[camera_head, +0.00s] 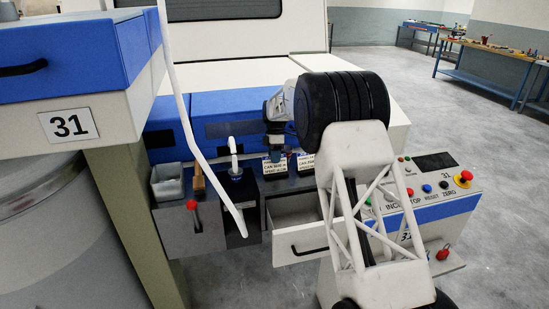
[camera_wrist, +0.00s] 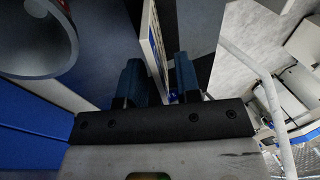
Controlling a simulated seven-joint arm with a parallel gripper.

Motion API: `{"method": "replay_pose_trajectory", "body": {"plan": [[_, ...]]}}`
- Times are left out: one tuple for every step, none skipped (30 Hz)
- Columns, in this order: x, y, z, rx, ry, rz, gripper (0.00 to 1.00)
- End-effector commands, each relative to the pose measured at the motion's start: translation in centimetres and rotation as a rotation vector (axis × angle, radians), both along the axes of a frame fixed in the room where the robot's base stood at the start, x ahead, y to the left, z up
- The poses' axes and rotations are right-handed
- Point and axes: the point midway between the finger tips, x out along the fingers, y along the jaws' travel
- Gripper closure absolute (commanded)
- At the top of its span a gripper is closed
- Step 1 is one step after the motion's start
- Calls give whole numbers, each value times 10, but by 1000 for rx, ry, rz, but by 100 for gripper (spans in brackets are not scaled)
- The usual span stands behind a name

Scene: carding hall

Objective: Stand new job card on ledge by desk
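Two small white cards with black print and dark lower parts stand side by side on the dark ledge (camera_head: 250,188) by the desk, a left card (camera_head: 275,166) and a right card (camera_head: 306,162). My gripper (camera_head: 277,150) points down just above the left card. In the wrist view, a thin white card (camera_wrist: 153,40) shows nearly edge-on between the two dark blue fingers of my gripper (camera_wrist: 157,78). Gaps show beside the card and it is slanted to the fingers, so they look open around it. The card's lower end is hidden.
An open drawer (camera_head: 298,240) juts out below the ledge. A grey bin (camera_head: 167,181), a brush-like wooden handle (camera_head: 197,180) and a dark blue holder (camera_head: 238,183) are left of the cards. A button panel (camera_head: 430,190) is at right.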

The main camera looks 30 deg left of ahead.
Motion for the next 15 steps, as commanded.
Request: {"method": "replay_pose_trajectory", "body": {"plan": [[0, 0, 2, 1, -1, 0, 69], [0, 0, 3, 1, -1, 0, 69], [1, 0, 5, 1, -1, 0, 69], [1, 1, 6, 1, -1, 0, 69], [2, 1, 8, 1, -1, 0, 69], [3, 2, 11, 1, -1, 0, 69], [4, 2, 14, 1, -1, 0, 69], [5, 3, 17, 1, -1, 0, 69], [6, 3, 22, 1, -1, 0, 69], [7, 4, 25, 1, -1, 0, 69], [8, 4, 29, 1, -1, 0, 69], [10, 5, 34, 1, -1, 0, 69], [11, 6, 39, 1, -1, 0, 69], [13, 7, 43, 1, -1, 0, 69], [15, 8, 49, 1, -1, 0, 69]]}}
